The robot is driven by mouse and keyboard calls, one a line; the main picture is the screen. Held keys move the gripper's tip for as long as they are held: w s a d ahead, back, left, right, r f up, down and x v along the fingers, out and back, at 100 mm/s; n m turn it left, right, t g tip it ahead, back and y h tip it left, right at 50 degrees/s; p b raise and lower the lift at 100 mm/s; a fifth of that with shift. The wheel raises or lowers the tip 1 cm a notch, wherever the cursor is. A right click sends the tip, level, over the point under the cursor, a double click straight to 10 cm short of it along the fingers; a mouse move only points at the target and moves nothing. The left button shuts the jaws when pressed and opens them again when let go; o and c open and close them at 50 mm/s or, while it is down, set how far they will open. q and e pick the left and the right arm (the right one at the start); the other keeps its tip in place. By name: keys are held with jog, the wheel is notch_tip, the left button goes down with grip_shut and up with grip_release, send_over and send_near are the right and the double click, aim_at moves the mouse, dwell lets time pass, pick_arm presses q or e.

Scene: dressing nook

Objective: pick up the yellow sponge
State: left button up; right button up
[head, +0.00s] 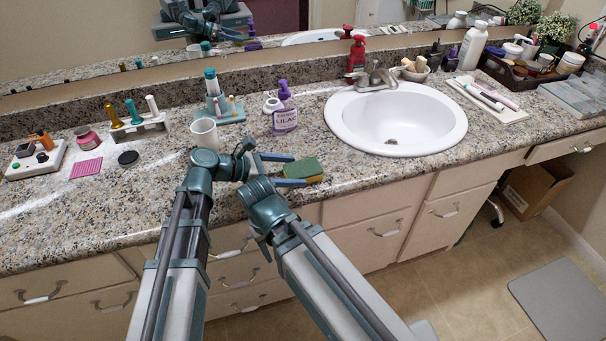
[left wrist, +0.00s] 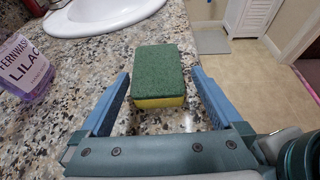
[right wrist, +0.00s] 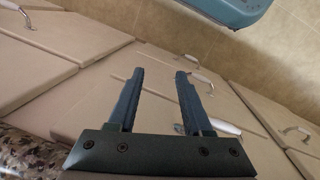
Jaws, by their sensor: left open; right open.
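The yellow sponge (head: 308,168), with a green scouring top, lies flat on the granite counter near its front edge, left of the sink. It also shows in the left wrist view (left wrist: 159,77). My left gripper (head: 297,170) is open low over the counter, with its blue fingers on either side of the sponge's near end. In the left wrist view gaps show between the sponge and both fingers. My right gripper (right wrist: 160,73) is open and empty, facing the cabinet fronts below the counter. In the head view its fingers are mostly hidden by its own arm.
A purple lilac soap bottle (head: 284,112) stands just behind the left gripper. A white mug (head: 204,135) is behind the left wrist. The sink (head: 396,120) is to the right. A black disc (head: 128,158) and pink pad (head: 86,168) lie left. The counter right of the sponge is clear.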

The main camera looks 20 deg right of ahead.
aim_at(301, 168)
pick_arm(q)
jog(key=shift+d, duration=0.1)
jog(key=x, duration=0.1)
jog(key=b+x, duration=0.1)
jog(key=x, duration=0.2)
jog(key=shift+w+d, duration=0.1)
jog(key=shift+w, duration=0.15)
jog(key=shift+d+f+b, duration=0.1)
jog(key=shift+d+b, duration=0.25)
jog(key=shift+d, duration=0.1)
jog(key=shift+c, duration=0.3)
jog(key=c, duration=1.1)
notch_tip(301, 168, up, 10)
jog(key=p, duration=1)
